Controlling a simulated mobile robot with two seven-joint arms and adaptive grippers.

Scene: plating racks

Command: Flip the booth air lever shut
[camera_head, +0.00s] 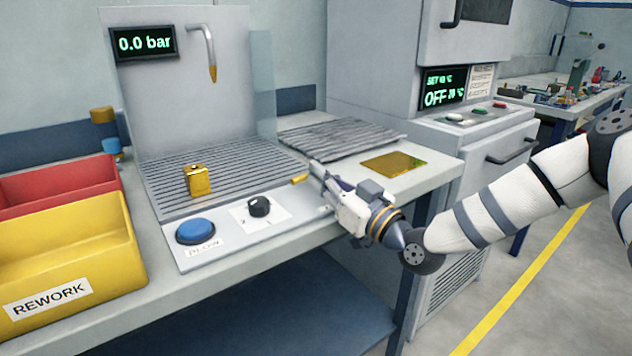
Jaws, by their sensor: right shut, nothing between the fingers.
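The booth air lever shows as a short yellow handle (299,179) at the right end of the booth's front panel. Its base is hidden behind my gripper. My right gripper (317,167) is shut and empty, its fingertips right beside the yellow handle. I cannot tell whether they touch it. The booth display (146,43) reads 0.0 bar. My left gripper is out of view.
A gold block (197,181) sits on the slatted booth floor beneath the nozzle (212,73). A blue button (196,231) and a black knob (259,206) are on the panel. A yellow REWORK bin (118,235) stands left. A gold plate (393,164) lies right of the booth.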

